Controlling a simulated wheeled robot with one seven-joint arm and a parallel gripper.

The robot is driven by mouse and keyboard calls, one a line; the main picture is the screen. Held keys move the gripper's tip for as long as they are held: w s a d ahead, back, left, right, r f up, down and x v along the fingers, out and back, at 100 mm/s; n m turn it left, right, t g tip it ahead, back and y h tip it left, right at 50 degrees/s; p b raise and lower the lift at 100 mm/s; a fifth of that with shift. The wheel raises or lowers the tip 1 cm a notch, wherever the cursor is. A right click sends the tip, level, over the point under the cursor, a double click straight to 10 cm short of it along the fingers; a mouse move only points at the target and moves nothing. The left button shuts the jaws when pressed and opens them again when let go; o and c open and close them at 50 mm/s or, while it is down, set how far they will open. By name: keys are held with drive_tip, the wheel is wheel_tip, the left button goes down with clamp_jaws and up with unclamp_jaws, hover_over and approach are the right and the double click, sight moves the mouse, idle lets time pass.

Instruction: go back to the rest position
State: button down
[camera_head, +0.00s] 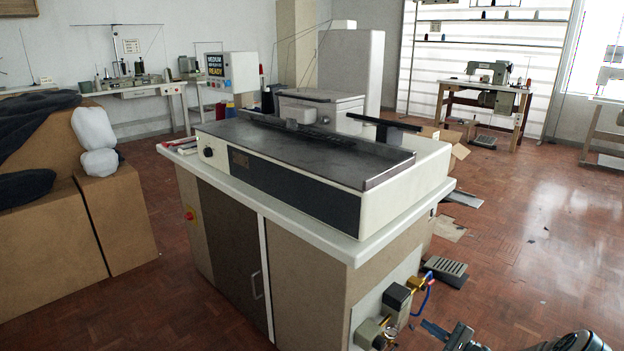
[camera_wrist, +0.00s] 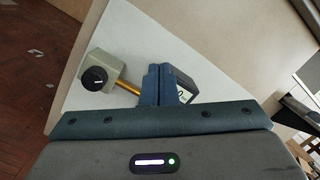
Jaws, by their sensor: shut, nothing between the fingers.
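My gripper (camera_wrist: 160,82) is shut and empty, its two blue-grey fingers pressed together in the wrist view. Past the fingers is a white panel with a grey valve box (camera_wrist: 99,72) with a black knob, a brass pipe (camera_wrist: 128,88) and a dark box with a display (camera_wrist: 184,85), partly hidden by the fingers. In the head view my gripper (camera_head: 462,336) shows at the bottom edge, right of the buttonhole station (camera_head: 310,165) and low by its air fittings. Much of my arm is outside that view.
The air fittings (camera_head: 397,299) with a blue hose jut from the station's right end. A foot pedal (camera_head: 446,271) stands on the floor beside them. Cardboard boxes (camera_head: 118,220) with dark cloth stand at left. The wooden floor (camera_head: 545,250) at right is mostly open.

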drive_tip(key=s+a+r+n+g+h+p, duration=0.1)
drive_tip(key=s+a+r+n+g+p, duration=0.25)
drive_tip(key=a+r, duration=0.4)
drive_tip(key=s+a+r+n+g+h+p, duration=0.25)
drive_tip(key=a+r+n+g+p, duration=0.2)
drive_tip(key=r, duration=0.65)
drive_tip(key=s+a+r+n+g+h+p, duration=0.1)
drive_tip(key=s+a+r+n+g+p, duration=0.3)
drive_tip(key=r, duration=0.5)
drive_tip(key=s+a+r+n+h+p, duration=0.1)
drive_tip(key=s+r+n+h+p, duration=0.2)
drive_tip(key=s+r, duration=0.7)
drive_tip(key=s+a+r+n+t+h+p, duration=0.1)
drive_tip(key=s+r+h+p, duration=0.6)
drive_tip(key=r, duration=1.1)
drive_tip(key=s+a+n+p, duration=0.1)
drive_tip(key=s+n+p, duration=0.1)
drive_tip(key=s+p, duration=0.2)
drive_tip(key=shift+a+p, duration=0.25)
drive_tip(key=shift+p, duration=0.3)
drive_tip(key=c, duration=1.8)
unclamp_jaws()
drive_tip(key=shift+s+r+t, duration=0.2)
drive_tip(key=shift+s+t, duration=0.1)
drive_tip(key=o, duration=0.4)
drive_tip(key=shift+d, duration=0.1)
drive_tip(key=shift+c, duration=0.2)
